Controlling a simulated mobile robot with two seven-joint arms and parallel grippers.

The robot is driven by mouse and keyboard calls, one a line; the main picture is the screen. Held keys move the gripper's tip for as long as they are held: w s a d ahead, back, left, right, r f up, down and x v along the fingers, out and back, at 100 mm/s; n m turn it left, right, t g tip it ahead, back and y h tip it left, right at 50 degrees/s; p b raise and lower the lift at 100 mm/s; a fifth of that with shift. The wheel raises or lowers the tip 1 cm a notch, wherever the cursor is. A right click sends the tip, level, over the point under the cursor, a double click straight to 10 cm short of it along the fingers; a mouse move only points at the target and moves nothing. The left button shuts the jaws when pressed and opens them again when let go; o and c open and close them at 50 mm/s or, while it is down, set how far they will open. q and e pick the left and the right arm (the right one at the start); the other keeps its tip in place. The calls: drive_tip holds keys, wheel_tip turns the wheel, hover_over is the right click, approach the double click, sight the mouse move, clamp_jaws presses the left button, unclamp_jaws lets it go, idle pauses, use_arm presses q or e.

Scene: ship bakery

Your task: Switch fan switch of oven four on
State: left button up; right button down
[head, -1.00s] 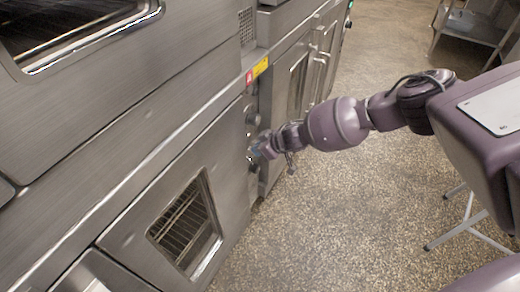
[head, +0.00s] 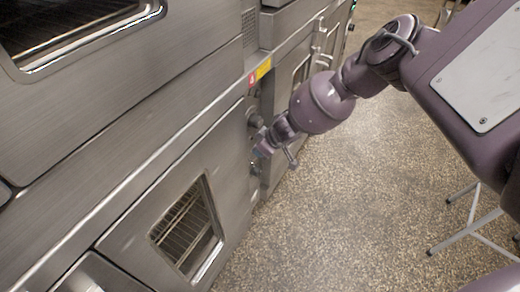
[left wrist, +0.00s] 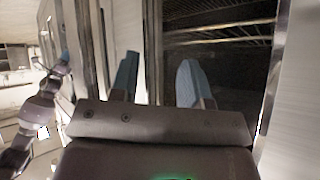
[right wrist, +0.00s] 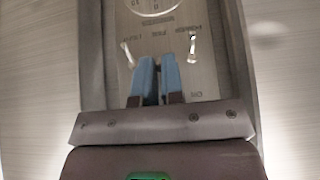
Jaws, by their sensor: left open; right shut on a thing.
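My right gripper (head: 261,151) is at the narrow control strip on the right edge of the lower oven (head: 115,228). In the right wrist view my right gripper's blue fingertips (right wrist: 158,60) are close together at the switch panel (right wrist: 160,28). A bright toggle switch (right wrist: 128,55) is left of them and another toggle switch (right wrist: 192,47) is right of them. The fingers are shut at the middle switch position, the fan switch, which they hide. My left gripper (left wrist: 158,72) is open and empty in front of a dark oven window; the head view does not show it.
A large oven door with a window (head: 80,30) is at the upper left. A lower door window (head: 187,228) shows racks. More steel doors (head: 325,35) lie beyond the control strip.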

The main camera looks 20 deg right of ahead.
drive_tip(key=shift+d, duration=0.1)
idle(0.3)
drive_tip(key=c, duration=1.3)
unclamp_jaws()
use_arm(q)
drive_tip(key=shift+s, duration=0.2)
use_arm(e)
drive_tip(key=shift+o, duration=0.3)
use_arm(q)
drive_tip(key=shift+f, duration=0.1)
use_arm(e)
drive_tip(key=shift+r, duration=0.1)
use_arm(q)
drive_tip(key=p, duration=0.2)
drive_tip(key=s+a+n+p, duration=0.1)
drive_tip(key=p, duration=0.1)
drive_tip(key=shift+s+r+g, duration=0.2)
drive_tip(key=shift+s+g, duration=0.1)
drive_tip(key=shift+g, duration=0.1)
use_arm(e)
drive_tip(key=v, duration=1)
drive_tip(key=shift+s+r, duration=0.2)
drive_tip(key=shift+s, duration=0.05)
use_arm(q)
drive_tip(key=shift+w+r, duration=0.2)
use_arm(e)
drive_tip(key=shift+d, duration=0.1)
